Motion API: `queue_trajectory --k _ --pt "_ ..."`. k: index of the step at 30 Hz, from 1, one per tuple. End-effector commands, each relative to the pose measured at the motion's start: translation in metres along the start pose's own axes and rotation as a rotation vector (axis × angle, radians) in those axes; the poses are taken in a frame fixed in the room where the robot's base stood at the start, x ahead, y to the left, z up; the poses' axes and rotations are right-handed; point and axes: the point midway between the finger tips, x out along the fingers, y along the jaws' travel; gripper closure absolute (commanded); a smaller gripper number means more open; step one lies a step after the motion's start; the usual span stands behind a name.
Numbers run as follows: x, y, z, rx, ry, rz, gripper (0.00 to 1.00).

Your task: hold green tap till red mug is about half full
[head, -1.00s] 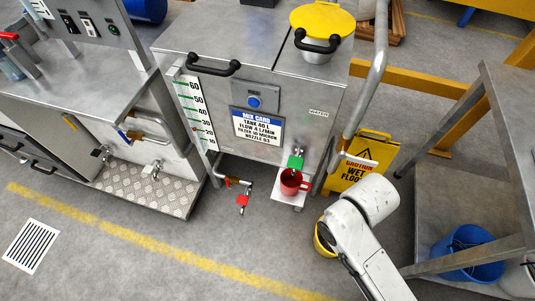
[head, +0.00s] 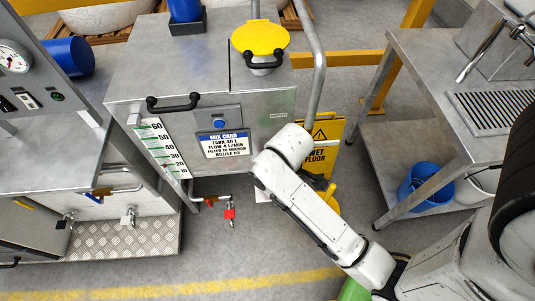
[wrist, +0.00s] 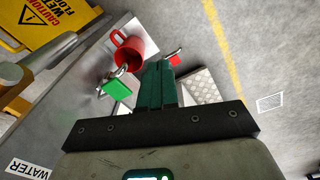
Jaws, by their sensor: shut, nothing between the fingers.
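In the wrist view the red mug (wrist: 130,50) stands on a pale shelf (wrist: 143,34). The green tap handle (wrist: 118,88) is on its metal spout, nearer the camera than the mug. My gripper (wrist: 158,66) has its dark green fingers shut together and empty. In the picture they lie just right of the green handle, apart from it. No water stream shows, and I cannot tell the level in the mug. In the head view my arm hides the green tap, the mug and my gripper.
A red-handled tap (head: 229,213) sits low on the tank's front (head: 180,110). A yellow wet floor sign (head: 325,140) stands right of the tank, beside an upright metal pipe (head: 318,70). A steel table (head: 410,75) with a blue bucket (head: 425,185) below is at right.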

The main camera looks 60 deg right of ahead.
Motion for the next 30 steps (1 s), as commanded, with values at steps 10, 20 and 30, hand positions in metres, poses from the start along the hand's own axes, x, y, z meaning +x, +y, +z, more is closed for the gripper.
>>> queue_trajectory --k 10,20,30 --pt "-0.073 0.062 -0.043 -0.252 -0.024 -0.024 1.0" --pt "-0.102 0.093 -0.061 -0.401 -0.03 -0.048 1.0" --pt "-0.101 0.094 -0.061 -0.408 -0.031 -0.049 1.0"
